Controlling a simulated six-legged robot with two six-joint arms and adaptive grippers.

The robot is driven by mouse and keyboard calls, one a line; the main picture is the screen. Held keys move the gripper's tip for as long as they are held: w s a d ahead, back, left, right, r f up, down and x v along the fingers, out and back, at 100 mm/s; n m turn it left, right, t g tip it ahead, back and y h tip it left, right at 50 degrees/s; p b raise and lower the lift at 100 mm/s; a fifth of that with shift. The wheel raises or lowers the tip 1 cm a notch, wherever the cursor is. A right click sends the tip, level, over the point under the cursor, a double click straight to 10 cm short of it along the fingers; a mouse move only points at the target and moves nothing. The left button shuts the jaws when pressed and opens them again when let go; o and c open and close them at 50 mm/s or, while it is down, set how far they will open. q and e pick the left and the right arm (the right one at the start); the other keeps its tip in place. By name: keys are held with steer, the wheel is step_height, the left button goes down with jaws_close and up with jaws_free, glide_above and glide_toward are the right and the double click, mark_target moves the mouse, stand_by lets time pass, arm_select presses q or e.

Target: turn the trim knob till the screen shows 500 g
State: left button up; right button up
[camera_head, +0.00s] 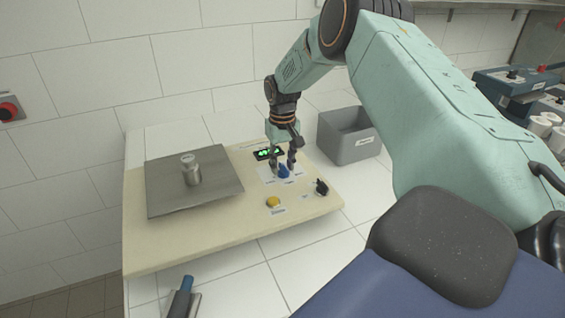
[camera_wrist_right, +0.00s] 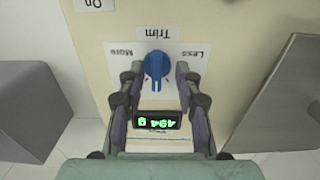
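The blue trim knob (camera_wrist_right: 157,68) sits on a white label with "Trim", "Less" and "More", upside down in the wrist view; it also shows in the head view (camera_head: 284,171). My right gripper (camera_wrist_right: 156,73) points down over it, one finger on each side. Gaps show between the fingers and the knob, so the gripper is open around it. The lit green screen (camera_wrist_right: 156,122) appears upside down and seems to read 494 g; it also shows in the head view (camera_head: 268,153), too small to read. My left gripper is not in view.
A metal weight (camera_head: 191,172) stands on the steel plate (camera_head: 165,197) at the left of the cream board (camera_head: 150,250). A yellow button (camera_head: 273,202) and a black switch (camera_head: 321,187) are in front of the knob. A grey bin (camera_head: 345,145) stands behind right.

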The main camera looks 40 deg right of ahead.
steer(key=shift+w+d+f, duration=0.2)
steer(key=shift+c, duration=1.4)
steer(key=shift+s+d, duration=0.15)
steer(key=shift+d, duration=0.05)
steer(key=c, duration=0.3)
steer(key=shift+a+r, duration=0.1)
steer(key=shift+a, duration=0.15)
jaws_close()
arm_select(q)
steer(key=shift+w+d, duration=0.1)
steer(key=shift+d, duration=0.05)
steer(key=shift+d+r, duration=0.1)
arm_select(e)
steer(key=shift+d, duration=0.15)
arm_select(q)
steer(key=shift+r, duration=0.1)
